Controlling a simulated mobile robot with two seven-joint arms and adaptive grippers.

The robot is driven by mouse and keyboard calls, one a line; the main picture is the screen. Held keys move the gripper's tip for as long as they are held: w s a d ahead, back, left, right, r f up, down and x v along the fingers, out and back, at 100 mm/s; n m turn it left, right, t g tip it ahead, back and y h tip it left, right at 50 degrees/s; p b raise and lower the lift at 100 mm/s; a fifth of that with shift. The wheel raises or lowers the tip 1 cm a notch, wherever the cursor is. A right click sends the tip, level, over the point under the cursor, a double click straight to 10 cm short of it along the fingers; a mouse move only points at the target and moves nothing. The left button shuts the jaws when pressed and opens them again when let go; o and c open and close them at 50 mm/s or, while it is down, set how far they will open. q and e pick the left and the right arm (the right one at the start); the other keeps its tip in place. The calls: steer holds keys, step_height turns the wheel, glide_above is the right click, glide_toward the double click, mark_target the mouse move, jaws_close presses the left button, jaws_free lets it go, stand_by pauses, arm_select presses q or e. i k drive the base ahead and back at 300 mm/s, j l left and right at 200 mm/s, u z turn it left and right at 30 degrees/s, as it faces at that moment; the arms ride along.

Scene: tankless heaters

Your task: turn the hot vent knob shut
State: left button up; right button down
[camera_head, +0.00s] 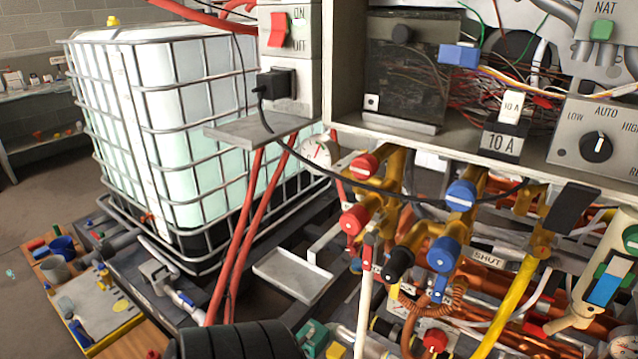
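Several knobs sit on brass valves below the cabinet. An upper red knob (364,167) and a lower red knob (354,219) are at the left of the group. Two blue knobs, an upper one (461,196) and a lower one (443,254), are to their right. A black knob (398,263) is below the red pair. Another red knob (435,341) is low near the bottom edge. I cannot read which one is the hot vent knob. A "SHUT" label (487,258) is on the pipework at the right. Neither gripper shows.
An open cabinet with wires and a dial panel (598,145) hangs above the valves. A black cable droops across them. A long yellow lever (515,290) stands right. A caged white tank (165,130) is left. A black ribbed cylinder (240,343) is at the bottom.

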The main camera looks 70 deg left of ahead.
mark_target(353, 247)
steer(key=u, duration=1.85)
